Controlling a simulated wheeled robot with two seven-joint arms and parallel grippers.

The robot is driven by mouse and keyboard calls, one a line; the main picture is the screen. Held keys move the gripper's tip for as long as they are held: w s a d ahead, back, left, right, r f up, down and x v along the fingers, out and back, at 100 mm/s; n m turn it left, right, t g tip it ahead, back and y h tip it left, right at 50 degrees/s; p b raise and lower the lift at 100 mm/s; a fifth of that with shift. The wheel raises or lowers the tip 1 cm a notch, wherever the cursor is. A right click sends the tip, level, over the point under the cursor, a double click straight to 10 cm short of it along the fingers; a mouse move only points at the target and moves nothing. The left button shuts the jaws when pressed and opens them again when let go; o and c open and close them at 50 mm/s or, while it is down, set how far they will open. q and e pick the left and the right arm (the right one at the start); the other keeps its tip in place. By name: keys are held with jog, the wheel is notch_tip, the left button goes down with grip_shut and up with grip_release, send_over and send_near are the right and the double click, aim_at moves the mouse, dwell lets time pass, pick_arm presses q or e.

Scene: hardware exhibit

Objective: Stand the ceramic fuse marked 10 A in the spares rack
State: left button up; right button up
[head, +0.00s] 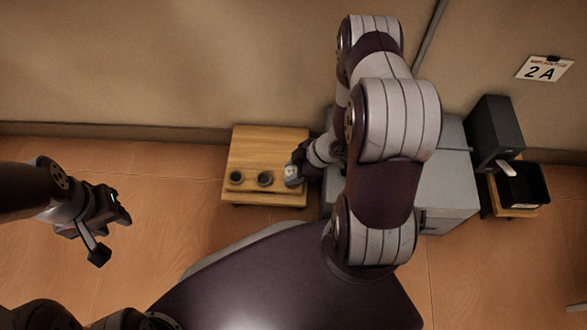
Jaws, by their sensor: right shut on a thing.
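The spares rack appears to be the light wooden stand (270,147) near the wall, with round dark cups (237,177) along its front edge. My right gripper (296,174) is at the stand's right front, shut on a small pale thing (291,171), which I take to be the ceramic fuse. No 10 A marking can be read on it. The gripper and arm partly hide it, and I cannot tell whether it touches the stand. A second cup (265,178) shows just left of it. My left gripper (110,236) is open and empty, over the floor at the left.
A grey cabinet (447,190) stands right of the stand, partly behind my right arm. Beyond it are a dark box (494,128) and a black bin (525,185). A "2 A" sign (544,69) is on the wall. The floor left of the stand is clear.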

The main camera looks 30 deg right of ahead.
jog(key=shift+s+a+f+b, duration=0.15)
jog(key=shift+f+b, duration=0.1)
jog(key=shift+f, duration=0.2)
jog(key=shift+s+a+f+b, duration=0.1)
jog(key=shift+f+b, duration=0.1)
jog(key=shift+f, duration=0.2)
dwell(0.5)
jog(key=o, duration=1.7)
jog(key=shift+c, duration=0.2)
jog(key=shift+r, duration=0.1)
notch_tip(320, 180, up, 2)
jog(key=p, duration=0.4)
jog(key=shift+w+r, duration=0.15)
jog(key=shift+r, duration=0.1)
notch_tip(320, 180, up, 4)
jog(key=p, duration=0.4)
jog(key=shift+d+r+p, duration=0.15)
jog(key=shift+r+p, duration=0.05)
jog(key=shift+p, duration=0.1)
